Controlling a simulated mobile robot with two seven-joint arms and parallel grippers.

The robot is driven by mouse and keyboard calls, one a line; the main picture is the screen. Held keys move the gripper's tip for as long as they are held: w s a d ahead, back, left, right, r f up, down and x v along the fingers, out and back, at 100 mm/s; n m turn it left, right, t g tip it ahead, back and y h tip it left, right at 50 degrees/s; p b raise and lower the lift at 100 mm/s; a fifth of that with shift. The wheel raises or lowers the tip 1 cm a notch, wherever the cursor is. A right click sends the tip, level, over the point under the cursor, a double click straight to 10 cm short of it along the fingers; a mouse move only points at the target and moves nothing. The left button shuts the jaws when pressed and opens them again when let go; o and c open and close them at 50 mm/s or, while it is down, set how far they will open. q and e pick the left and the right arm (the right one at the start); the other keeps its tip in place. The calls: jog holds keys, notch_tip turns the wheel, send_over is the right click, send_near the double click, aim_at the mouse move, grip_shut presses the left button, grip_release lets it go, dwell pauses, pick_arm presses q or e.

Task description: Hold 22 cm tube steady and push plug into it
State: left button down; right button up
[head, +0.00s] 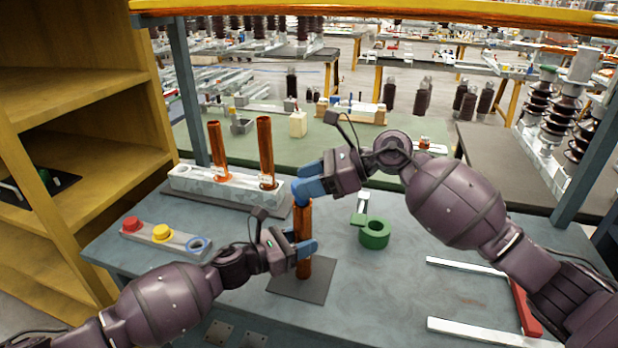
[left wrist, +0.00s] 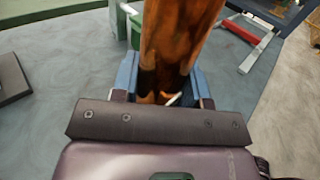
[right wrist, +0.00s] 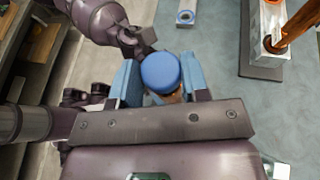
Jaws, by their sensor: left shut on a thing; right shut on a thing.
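The copper-brown tube (head: 303,245) stands upright on a dark square mat (head: 302,291) on the blue-grey table. My left gripper (head: 304,248) is shut around its lower half; the left wrist view shows the tube (left wrist: 172,45) between the fingers. My right gripper (head: 308,188) is at the tube's top, shut on the blue plug. In the right wrist view the plug's round blue top (right wrist: 160,72) sits between the fingers, with a bit of brown tube under it. The fingers hide how deep the plug sits in the tube.
Behind, a pale rack (head: 225,190) holds two more copper tubes. A holder (head: 165,236) with red and yellow plugs and a blue ring stands left. A green ring-shaped thing (head: 374,234) lies right of the tube. A red-and-white frame (head: 520,305) lies at the right front.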

jog(key=shift+f, duration=1.3)
jog(key=o, duration=1)
jog(key=v, duration=1.2)
jog(key=shift+w, duration=0.1)
pick_arm(q)
jog(key=c, duration=0.5)
grip_release()
jog(key=shift+c, duration=0.2)
